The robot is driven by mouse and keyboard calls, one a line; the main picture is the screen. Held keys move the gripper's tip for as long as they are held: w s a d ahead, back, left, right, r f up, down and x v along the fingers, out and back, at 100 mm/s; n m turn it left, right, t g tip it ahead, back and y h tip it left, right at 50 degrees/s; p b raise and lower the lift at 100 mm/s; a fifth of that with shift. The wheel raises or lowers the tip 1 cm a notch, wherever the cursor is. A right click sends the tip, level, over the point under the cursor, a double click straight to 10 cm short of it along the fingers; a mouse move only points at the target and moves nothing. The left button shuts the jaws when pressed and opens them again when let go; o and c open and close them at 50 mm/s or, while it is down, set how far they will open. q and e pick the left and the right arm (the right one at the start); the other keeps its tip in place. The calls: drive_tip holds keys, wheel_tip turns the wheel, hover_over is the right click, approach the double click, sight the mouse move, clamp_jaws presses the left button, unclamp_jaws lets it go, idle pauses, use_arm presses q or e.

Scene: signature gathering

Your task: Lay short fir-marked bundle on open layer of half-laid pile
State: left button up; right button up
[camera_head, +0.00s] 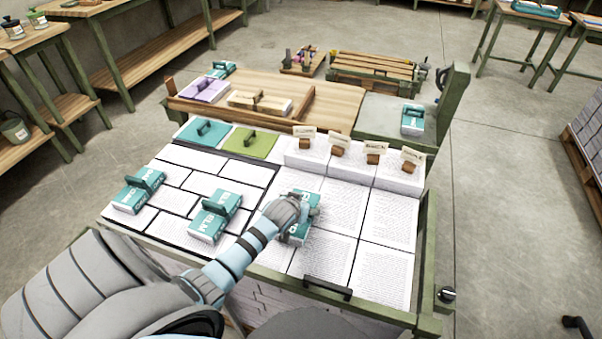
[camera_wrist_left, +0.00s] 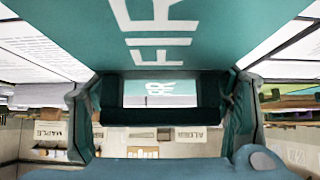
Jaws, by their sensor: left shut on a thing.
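My left gripper (camera_head: 288,210) is shut on the teal bundle marked FIR (camera_head: 302,229), over the right part of the page-covered table. In the left wrist view the bundle's teal face (camera_wrist_left: 95,35) with large white FIR letters fills the top. I cannot tell whether the bundle touches the pages beneath. The pile's top shows large printed pages (camera_head: 385,275) at right and smaller sheets (camera_head: 175,176) in a dark-edged, staggered layout at left. Two other teal bundles with handles, a left one (camera_head: 132,199) and a middle one (camera_head: 208,226), lie on the smaller sheets. My right gripper is not in view.
Raised page stacks with name cards (camera_head: 410,158) stand along the back right edge. A teal (camera_head: 200,133) and a green (camera_head: 250,145) board lie at the back. Another teal bundle (camera_head: 412,119) is on the side stand. A black handle (camera_head: 328,288) is at the front edge.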

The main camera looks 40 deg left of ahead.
sight(291, 229)
use_arm(q)
drive_tip(key=shift+f, duration=0.5)
drive_tip(key=shift+f, duration=0.2)
drive_tip(key=o, duration=1.4)
drive_tip(key=shift+r, duration=0.2)
drive_tip(key=p+v, duration=0.5)
drive_tip(key=v, duration=0.7)
drive_tip(key=shift+s+r, duration=0.1)
